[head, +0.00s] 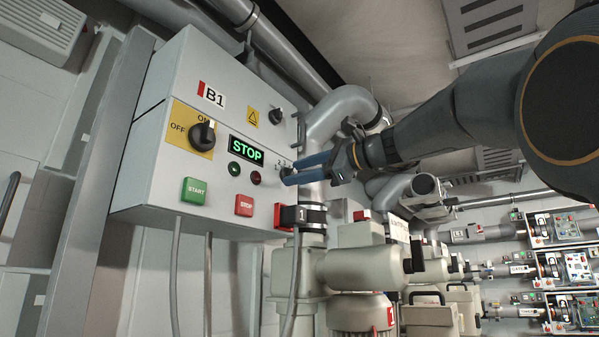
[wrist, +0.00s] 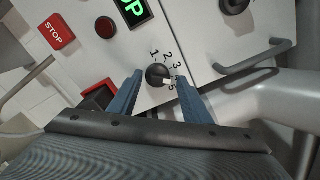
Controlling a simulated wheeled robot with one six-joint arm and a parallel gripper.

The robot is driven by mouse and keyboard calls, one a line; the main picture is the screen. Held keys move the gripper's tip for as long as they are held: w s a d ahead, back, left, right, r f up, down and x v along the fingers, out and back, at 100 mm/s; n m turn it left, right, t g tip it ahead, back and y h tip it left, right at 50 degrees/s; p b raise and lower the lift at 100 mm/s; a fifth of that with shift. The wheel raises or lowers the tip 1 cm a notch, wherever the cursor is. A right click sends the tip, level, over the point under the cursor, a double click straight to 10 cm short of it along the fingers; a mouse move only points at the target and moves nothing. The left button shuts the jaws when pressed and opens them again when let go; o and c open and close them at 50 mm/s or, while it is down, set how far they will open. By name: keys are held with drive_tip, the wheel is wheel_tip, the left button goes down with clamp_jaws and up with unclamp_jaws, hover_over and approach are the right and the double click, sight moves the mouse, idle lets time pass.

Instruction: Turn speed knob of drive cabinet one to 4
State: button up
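Drive cabinet one is the grey box labelled B1 (head: 150,185) at the left in the head view. Its small black speed knob (wrist: 157,75) sits low on the right of the panel, with printed digits 1, 2, 3 and 5 around it. The knob's pale pointer faces right, between 3 and 5; the digit 4 is not readable. My gripper (wrist: 158,78) has its two blue fingers on either side of the knob, with a small gap visible to each. In the head view my gripper (head: 289,176) reaches the panel and mostly covers the knob.
The panel also bears a green STOP display (head: 246,150), a black ON/OFF switch (head: 202,136), a green START button (head: 195,190) and a red STOP button (head: 244,205). A handle (wrist: 265,60) and grey pipe lie close to the right of my fingers.

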drive_tip(key=shift+d, duration=0.1)
drive_tip(key=b+v, duration=0.3)
drive_tip(key=v, duration=0.4)
drive_tip(key=shift+s+d+b, duration=0.25)
drive_tip(key=shift+b, duration=0.15)
